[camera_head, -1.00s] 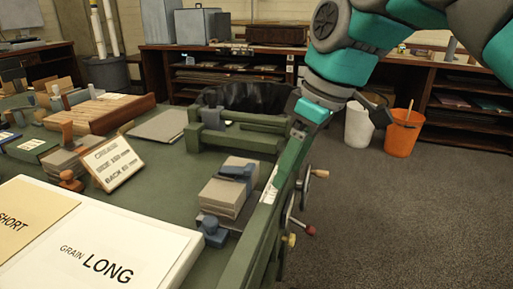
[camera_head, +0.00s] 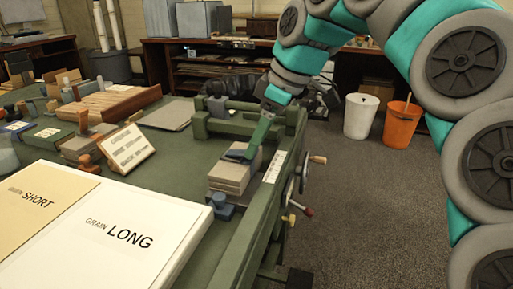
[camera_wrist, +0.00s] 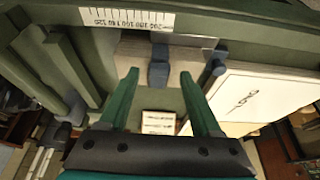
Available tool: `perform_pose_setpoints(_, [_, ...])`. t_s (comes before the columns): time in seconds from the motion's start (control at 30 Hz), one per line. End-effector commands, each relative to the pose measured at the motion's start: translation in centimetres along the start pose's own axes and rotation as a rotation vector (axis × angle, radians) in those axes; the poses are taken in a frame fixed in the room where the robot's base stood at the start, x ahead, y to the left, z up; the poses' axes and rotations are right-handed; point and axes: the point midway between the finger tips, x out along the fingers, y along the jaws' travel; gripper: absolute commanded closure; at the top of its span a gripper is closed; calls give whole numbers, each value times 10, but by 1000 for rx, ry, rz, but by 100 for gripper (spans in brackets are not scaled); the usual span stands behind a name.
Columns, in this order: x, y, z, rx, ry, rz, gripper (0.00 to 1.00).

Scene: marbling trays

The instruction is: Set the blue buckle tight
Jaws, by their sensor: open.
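The blue buckle (camera_head: 236,155) sits on the strap over a stack of tan boards (camera_head: 231,178) at the green bench's right edge. In the wrist view the buckle (camera_wrist: 158,74) lies between and slightly beyond my fingertips, with the stack (camera_wrist: 132,50) behind it. My gripper (camera_wrist: 159,78) is open, one green finger on each side of the buckle, with gaps visible. In the head view my gripper (camera_head: 256,142) comes down over the stack from the upper right and partly hides the strap. I cannot tell whether a finger touches the boards.
A blue knob-like block (camera_head: 221,206) stands beside the stack. Green press beams (camera_head: 235,127) stand behind it, and handwheels with a red knob (camera_head: 308,211) stick out at right. The GRAIN LONG board (camera_head: 125,235) lies in front left. A ruler strip (camera_wrist: 128,17) runs along the edge.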

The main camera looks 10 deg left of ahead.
Motion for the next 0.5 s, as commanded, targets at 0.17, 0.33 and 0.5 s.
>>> perform_pose_setpoints(0.17, [11, 8, -2, -2, 3, 2, 35])
perform_pose_setpoints(0.33, [10, 8, -2, -2, 3, 3, 35])
perform_pose_setpoints(0.5, [10, 7, -2, -2, 3, 2, 52])
